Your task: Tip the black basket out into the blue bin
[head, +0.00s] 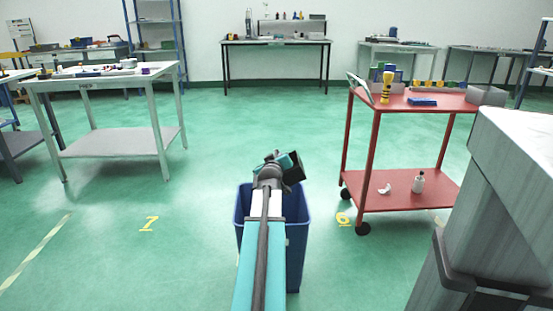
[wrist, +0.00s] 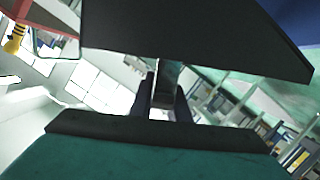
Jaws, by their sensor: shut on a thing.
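The blue bin (head: 297,230) stands on the green floor straight ahead, partly hidden behind my arm. The black basket (head: 295,172) shows as a small dark shape at the end of my arm, above the bin's opening. In the wrist view, the black basket (wrist: 190,38) is a wide dark panel across the top. My gripper (wrist: 162,92) is shut on the basket at its near side. The wrist view is strongly tilted, and a blue patch at its upper right looks like the bin (wrist: 302,18). The basket's inside and any contents are hidden.
A red trolley (head: 413,187) with tools stands to the right of the bin. A grey-topped table (head: 115,142) stands at left. A large pale block (head: 505,200) fills the near right. Open floor lies left of the bin and behind it.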

